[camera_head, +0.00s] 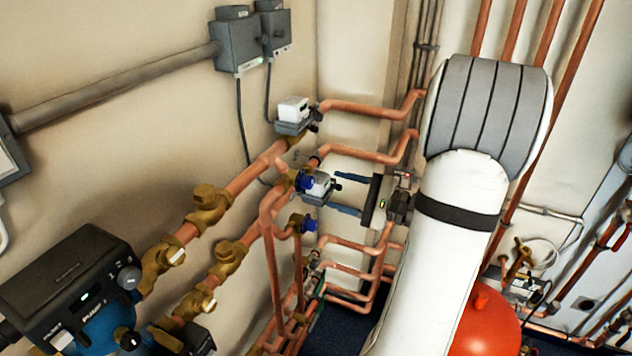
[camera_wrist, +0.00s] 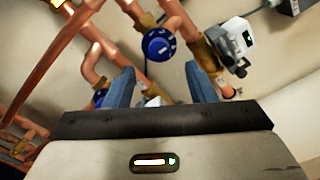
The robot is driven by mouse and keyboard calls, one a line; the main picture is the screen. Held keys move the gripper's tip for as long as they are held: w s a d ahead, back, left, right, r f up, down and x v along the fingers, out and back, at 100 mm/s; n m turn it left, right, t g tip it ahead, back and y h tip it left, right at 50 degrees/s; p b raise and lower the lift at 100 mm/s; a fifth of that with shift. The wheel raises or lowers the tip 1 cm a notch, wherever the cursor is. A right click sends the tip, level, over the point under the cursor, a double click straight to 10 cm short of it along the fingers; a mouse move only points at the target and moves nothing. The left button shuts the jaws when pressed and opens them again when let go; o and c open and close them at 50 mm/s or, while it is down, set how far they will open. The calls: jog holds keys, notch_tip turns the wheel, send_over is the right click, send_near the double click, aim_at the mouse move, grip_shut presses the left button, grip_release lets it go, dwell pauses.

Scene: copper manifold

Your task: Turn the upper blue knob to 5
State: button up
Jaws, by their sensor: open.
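The upper blue knob (camera_head: 304,182) sits on the copper pipework beside a small grey-and-white valve head (camera_head: 319,188). In the wrist view the upper blue knob (camera_wrist: 158,44) shows its face with pale marks, too small to read, beyond the fingertips. A lower blue knob (camera_head: 308,223) sits below it; in the wrist view this lower knob (camera_wrist: 99,98) is partly hidden behind the left finger. My gripper (camera_head: 332,190) is open and empty, its two blue-grey fingers apart and pointing left toward the pipes. In the wrist view my gripper (camera_wrist: 159,76) spans a gap below the upper knob.
Another grey-and-white valve head (camera_head: 293,113) sits higher on the pipes; it shows at right in the wrist view (camera_wrist: 235,42). Copper pipes (camera_head: 365,155) run close around the fingers. A black-and-blue pump (camera_head: 75,285) stands lower left. A red rounded vessel (camera_head: 482,320) is lower right.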

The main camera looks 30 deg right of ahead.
aim_at(312, 183)
jog(key=p+x, duration=0.1)
jog(key=x, duration=0.5)
jog(key=shift+w+a, duration=0.1)
jog(key=shift+a, duration=0.05)
jog(key=c, duration=1)
jog(key=shift+o, duration=0.2)
